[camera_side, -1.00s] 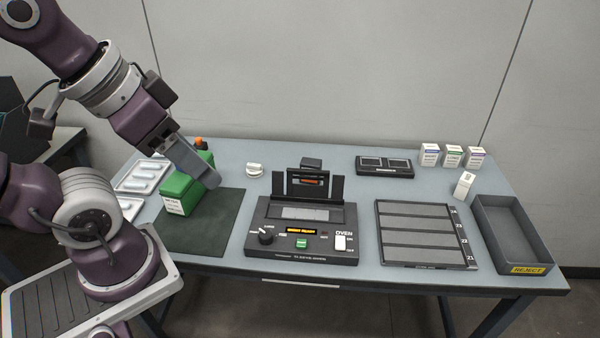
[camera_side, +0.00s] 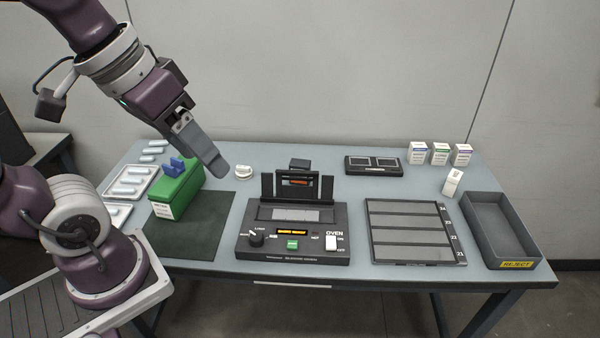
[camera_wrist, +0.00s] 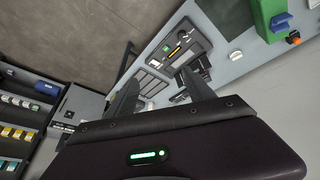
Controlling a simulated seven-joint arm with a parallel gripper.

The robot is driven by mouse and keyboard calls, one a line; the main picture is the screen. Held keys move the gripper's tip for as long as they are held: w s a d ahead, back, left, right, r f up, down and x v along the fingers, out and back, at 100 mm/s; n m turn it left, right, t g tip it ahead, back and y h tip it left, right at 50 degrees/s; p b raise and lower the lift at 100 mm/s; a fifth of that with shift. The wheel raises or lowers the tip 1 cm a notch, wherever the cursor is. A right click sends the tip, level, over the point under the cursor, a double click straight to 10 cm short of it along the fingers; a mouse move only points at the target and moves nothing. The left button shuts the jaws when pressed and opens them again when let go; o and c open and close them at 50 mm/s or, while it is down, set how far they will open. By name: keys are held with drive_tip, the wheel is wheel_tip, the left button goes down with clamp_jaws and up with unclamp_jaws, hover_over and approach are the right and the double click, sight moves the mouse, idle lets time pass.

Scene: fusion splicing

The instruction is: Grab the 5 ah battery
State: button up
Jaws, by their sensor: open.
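My gripper (camera_side: 210,160) is open and empty, above and to the right of the green box in the side view. In the wrist view its two fingers (camera_wrist: 160,95) are spread apart with nothing between them. The green box (camera_side: 178,192) stands on the dark mat (camera_side: 212,232), with a white label on its front and a blue piece (camera_side: 174,166) on top. It also shows in the wrist view (camera_wrist: 268,18) at the top right, beside an orange-topped item (camera_wrist: 293,38). No label reading 5 Ah is legible, so I cannot tell which thing is the battery.
The black splicer (camera_side: 293,225) stands mid-table. A slotted dark tray (camera_side: 415,232) and a reject bin (camera_side: 500,230) are at the right. White trays (camera_side: 130,182) lie left of the green box. Small boxes (camera_side: 440,153) stand at the back right. A shelf (camera_wrist: 20,120) shows in the wrist view.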

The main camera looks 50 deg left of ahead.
drive_tip(key=w+n+g+h, duration=0.2)
drive_tip(key=w+n, duration=0.3)
drive_tip(key=w, duration=0.6)
drive_tip(key=n+t+h, duration=0.2)
drive_tip(key=n+h, duration=0.5)
drive_tip(key=n, duration=0.6)
hover_over(297, 161)
drive_tip(key=s+d, duration=0.4)
wheel_tip(297, 161, down, 17)
drive_tip(key=w+a+f+n+t+h, duration=0.1)
drive_tip(key=a+f+n+t, duration=0.2)
drive_tip(key=a+f+n, duration=0.65)
drive_tip(key=w+d+f+m, duration=0.1)
drive_tip(key=d, duration=0.1)
drive_tip(key=w+d+f+m, duration=0.1)
drive_tip(key=d+f, duration=0.1)
drive_tip(key=w+d+f+m, duration=0.1)
drive_tip(key=d+f, duration=0.1)
drive_tip(key=shift+w+d+f+m, duration=0.1)
drive_tip(key=shift+m, duration=0.25)
drive_tip(key=shift+w+d+f, duration=0.1)
drive_tip(key=shift+d, duration=0.05)
clamp_jaws()
